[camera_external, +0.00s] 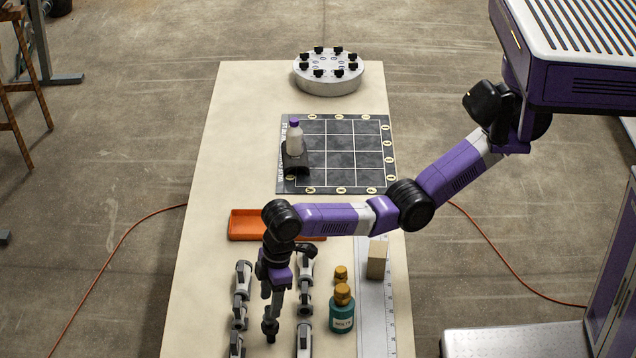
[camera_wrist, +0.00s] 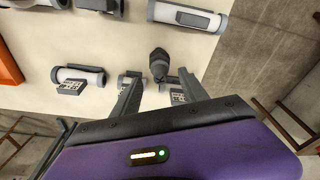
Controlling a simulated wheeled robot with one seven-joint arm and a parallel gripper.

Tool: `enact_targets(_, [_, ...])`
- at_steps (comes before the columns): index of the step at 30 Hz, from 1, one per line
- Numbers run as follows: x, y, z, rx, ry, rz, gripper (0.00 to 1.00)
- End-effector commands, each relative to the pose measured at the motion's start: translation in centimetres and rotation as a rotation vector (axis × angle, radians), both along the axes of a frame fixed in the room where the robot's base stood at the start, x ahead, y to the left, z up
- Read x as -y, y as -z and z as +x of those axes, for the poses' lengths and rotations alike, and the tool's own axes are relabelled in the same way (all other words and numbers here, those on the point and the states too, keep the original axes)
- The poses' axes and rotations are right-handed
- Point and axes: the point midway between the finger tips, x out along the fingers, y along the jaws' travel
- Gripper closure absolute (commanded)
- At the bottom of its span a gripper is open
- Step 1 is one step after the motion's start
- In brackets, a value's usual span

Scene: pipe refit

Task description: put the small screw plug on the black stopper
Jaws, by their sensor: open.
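A small dark, knobbed piece (camera_external: 270,328) stands at the near part of the table, just below my fingertips. It shows in the wrist view (camera_wrist: 159,65) between and slightly beyond the fingertips, apparently free of them. I cannot tell whether it is the screw plug or the black stopper. My gripper (camera_external: 273,303) points down and is open; its two fingers also show in the wrist view (camera_wrist: 162,86). A small amber-brown knob (camera_external: 341,272) stands behind the teal bottle; its identity is unclear. No other piece is clearly recognisable as the plug or stopper.
Grey-and-white pipe pieces (camera_external: 240,310) lie in two rows, one on each side of my gripper. The teal bottle (camera_external: 342,317), a wooden block (camera_external: 376,260) and a ruled strip (camera_external: 376,330) stand right. An orange tray (camera_external: 246,226), grid mat (camera_external: 340,155) and round grey fixture (camera_external: 328,82) lie farther back.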

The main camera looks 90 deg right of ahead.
Motion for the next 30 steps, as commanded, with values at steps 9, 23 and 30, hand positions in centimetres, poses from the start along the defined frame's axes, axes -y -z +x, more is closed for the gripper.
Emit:
enact_targets(9, [0.3, -5.6, -0.7, 0.003, 0.000, 0.001, 0.49])
enact_targets(23, [0.4, -6.9, -1.0, -0.001, 0.000, 0.000, 0.49])
enact_targets(30, [0.4, -6.7, -0.9, 0.005, -0.004, 0.001, 0.49])
